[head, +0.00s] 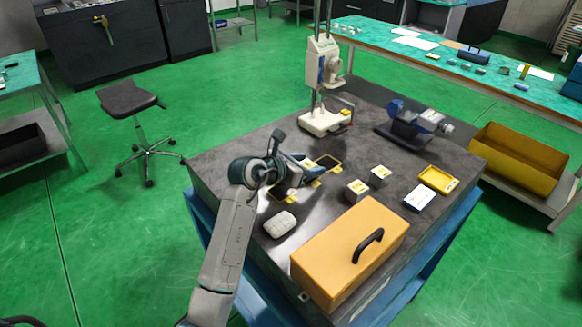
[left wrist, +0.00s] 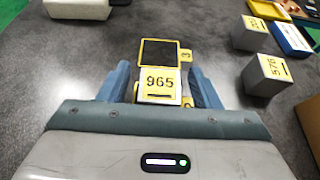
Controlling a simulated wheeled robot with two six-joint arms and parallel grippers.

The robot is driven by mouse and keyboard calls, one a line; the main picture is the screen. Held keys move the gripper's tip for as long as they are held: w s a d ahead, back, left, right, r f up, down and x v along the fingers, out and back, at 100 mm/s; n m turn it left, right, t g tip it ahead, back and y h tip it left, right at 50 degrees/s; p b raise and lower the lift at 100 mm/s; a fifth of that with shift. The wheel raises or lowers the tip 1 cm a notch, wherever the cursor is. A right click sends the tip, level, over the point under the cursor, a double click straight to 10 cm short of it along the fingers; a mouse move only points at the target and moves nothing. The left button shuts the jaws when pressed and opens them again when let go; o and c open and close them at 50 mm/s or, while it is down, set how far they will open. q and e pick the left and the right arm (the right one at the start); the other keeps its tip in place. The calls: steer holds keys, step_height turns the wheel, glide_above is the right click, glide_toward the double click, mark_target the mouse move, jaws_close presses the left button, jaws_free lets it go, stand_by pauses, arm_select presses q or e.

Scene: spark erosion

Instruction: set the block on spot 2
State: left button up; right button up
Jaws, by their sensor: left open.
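A pale block with a yellow label reading 965 (left wrist: 159,85) stands upright between my left gripper's fingers in the left wrist view. My left gripper (left wrist: 161,88) is open, with a blue finger on each side of the block and a gap visible. The block covers most of a yellow-edged spot; a yellow tag (left wrist: 187,102) beside it is partly hidden and looks like a 2. An empty dark spot tagged 3 (left wrist: 159,52) lies just beyond. In the head view my left gripper (head: 298,172) is low over the table and hides the block. My right gripper is out of view.
Two other labelled blocks (head: 357,190) (head: 380,176) stand to the right. An orange case (head: 345,250) and a white cloth-like pad (head: 280,224) are at the front. A column stand (head: 322,120), a motor-like device (head: 408,125) and a yellow tray (head: 438,180) are further off.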

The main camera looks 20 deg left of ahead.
arm_select(q)
steer(key=b+v, duration=0.1)
steer(key=v, duration=0.8)
steer(key=shift+s+a+b, duration=0.2)
steer(key=shift+s+b, duration=0.05)
steer(key=shift+b, duration=0.1)
steer(key=shift+s+a+r, duration=0.15)
steer(key=shift+s+r, duration=0.1)
steer(key=shift+s, duration=0.1)
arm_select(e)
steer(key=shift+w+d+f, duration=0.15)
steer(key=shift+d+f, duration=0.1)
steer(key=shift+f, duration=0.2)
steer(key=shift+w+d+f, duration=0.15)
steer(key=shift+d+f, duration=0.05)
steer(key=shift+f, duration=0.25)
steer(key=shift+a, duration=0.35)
